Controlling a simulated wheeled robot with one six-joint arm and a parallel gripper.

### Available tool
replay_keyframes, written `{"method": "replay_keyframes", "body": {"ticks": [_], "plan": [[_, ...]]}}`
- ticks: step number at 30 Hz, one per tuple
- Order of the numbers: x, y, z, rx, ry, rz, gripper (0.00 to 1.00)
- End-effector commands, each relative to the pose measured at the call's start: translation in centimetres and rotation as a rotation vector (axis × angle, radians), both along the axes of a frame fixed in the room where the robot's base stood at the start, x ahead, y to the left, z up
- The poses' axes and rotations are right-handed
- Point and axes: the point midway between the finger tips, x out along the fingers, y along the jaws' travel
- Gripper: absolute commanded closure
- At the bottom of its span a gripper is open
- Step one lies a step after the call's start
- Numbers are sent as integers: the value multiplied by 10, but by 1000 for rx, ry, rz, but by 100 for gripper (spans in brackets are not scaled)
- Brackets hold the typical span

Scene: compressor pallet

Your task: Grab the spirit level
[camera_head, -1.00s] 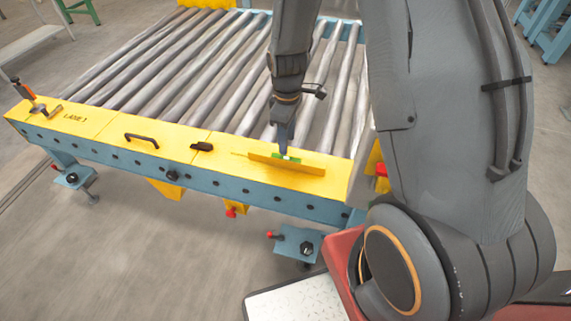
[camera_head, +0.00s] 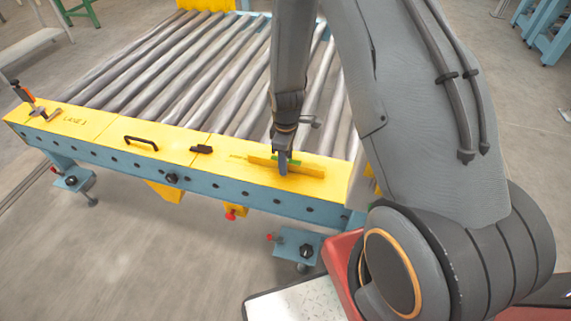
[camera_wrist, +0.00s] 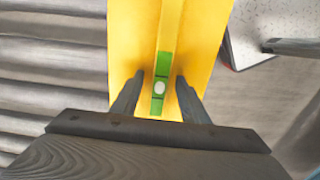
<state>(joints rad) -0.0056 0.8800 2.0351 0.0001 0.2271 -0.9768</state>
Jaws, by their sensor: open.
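The spirit level is a long yellow bar (camera_head: 305,169) with a green middle section, lying on the yellow front ledge of the roller conveyor. In the wrist view its green part with a pale vial (camera_wrist: 159,87) lies between my two fingers. My gripper (camera_head: 283,168) is over the middle of the level, pointing down. In the wrist view my gripper (camera_wrist: 158,80) is open, one finger on each side of the level, with a gap on both sides. The gripper hides part of the level in the head view.
The yellow ledge (camera_head: 180,142) also carries a black handle (camera_head: 141,142), a small black item (camera_head: 201,149) and an orange-and-black clamp-like tool (camera_head: 30,100) at the far left. Grey rollers (camera_head: 185,70) lie behind the ledge. Grey floor is open in front.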

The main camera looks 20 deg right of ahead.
Motion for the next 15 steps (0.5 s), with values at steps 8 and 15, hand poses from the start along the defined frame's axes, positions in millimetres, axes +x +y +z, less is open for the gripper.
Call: {"method": "replay_keyframes", "body": {"ticks": [8, 15], "plan": [[0, 0, 1, 0, 0, 0, 83], [1, 0, 1, 0, -1, 0, 100]]}}
